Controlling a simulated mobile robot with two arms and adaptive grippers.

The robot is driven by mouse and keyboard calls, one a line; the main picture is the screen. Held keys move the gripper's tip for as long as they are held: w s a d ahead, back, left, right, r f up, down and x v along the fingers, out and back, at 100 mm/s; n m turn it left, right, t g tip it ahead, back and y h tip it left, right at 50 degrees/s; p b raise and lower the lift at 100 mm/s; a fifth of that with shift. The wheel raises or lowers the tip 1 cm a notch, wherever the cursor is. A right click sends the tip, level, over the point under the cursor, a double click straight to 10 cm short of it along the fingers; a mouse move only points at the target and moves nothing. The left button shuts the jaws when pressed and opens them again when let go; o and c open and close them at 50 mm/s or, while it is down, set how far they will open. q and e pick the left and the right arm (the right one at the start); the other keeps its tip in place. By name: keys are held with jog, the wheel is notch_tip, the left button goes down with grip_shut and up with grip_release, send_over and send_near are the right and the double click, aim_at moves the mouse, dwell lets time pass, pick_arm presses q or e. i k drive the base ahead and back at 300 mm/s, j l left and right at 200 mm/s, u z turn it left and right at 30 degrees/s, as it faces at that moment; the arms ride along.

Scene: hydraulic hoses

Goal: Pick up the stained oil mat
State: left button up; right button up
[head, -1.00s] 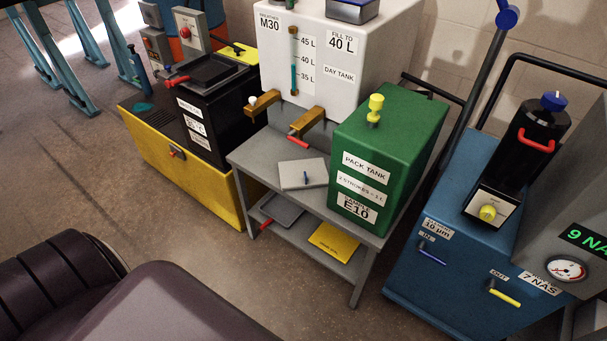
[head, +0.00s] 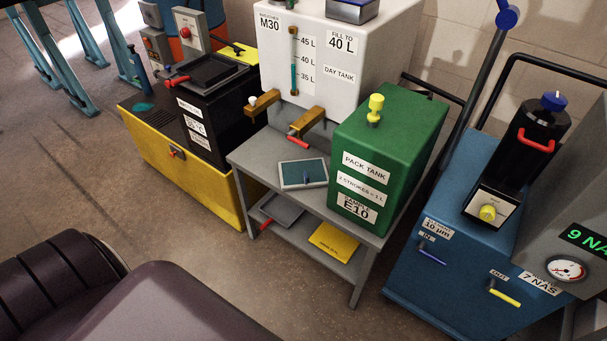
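Neither gripper is in the head view. Dark parts of my own body fill the lower left.
The grey bench (head: 247,160) carries the white day tank (head: 345,100) and green pack tank (head: 366,159). Its lower shelf holds a grey tray (head: 283,210) and a yellow sheet (head: 334,242). A yellow-based black unit (head: 185,180) stands left, a blue cart (head: 450,270) right. Floor in front is clear.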

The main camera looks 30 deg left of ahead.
aim_at(297, 175)
jog(key=k+j+u, duration=0.15)
jog(key=j+u, duration=0.35)
jog(key=k+j+u, duration=0.1)
jog(key=j+u, duration=0.2)
jog(key=u, duration=0.2)
